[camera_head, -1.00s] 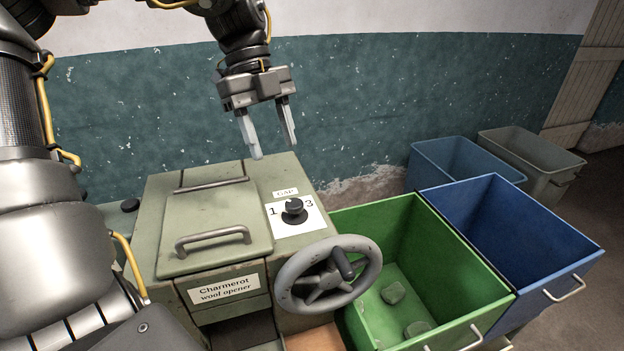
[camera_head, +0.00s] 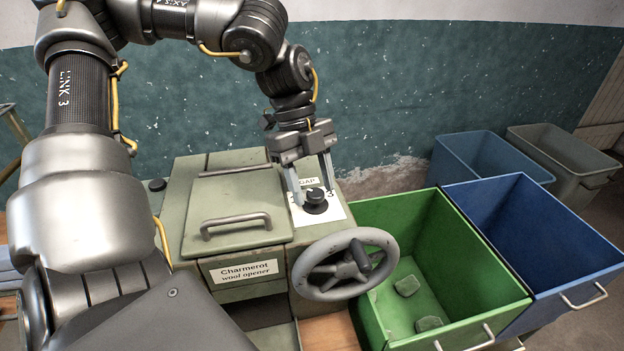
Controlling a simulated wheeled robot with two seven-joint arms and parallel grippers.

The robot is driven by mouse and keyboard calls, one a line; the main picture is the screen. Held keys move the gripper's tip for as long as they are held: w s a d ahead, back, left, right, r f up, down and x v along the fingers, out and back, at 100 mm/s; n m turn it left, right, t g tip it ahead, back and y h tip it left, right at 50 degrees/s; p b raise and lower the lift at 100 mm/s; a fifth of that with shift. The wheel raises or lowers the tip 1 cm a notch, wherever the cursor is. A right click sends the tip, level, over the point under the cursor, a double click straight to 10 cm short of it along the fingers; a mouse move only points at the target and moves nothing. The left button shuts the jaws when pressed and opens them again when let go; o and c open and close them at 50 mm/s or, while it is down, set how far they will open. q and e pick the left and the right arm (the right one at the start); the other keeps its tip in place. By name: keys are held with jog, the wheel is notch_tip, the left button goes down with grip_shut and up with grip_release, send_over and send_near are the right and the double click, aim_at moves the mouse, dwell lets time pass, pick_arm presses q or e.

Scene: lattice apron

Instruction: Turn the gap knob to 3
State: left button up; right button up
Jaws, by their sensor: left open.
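The gap knob (camera_head: 315,202) is a black round knob on a white dial plate (camera_head: 331,213) on top of the green wool opener (camera_head: 190,215). The "GAP" label shows behind it and the figure 3 to its right; the 1 is mostly hidden by a finger. Which way the knob points is too small to tell. My left gripper (camera_head: 314,196) is open and points down, with its fingers at either side of the knob, just above or around it. I cannot tell whether they touch it. My right gripper is not in view.
A grey handwheel (camera_head: 344,265) stands at the machine's front right. Two more bins are behind.

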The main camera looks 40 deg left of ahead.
pick_arm(q)
jog(key=shift+w+f, duration=0.1)
jog(key=shift+f, duration=0.05)
jog(key=shift+c, duration=0.4)
jog(key=c, duration=0.9)
jog(key=shift+o, duration=0.2)
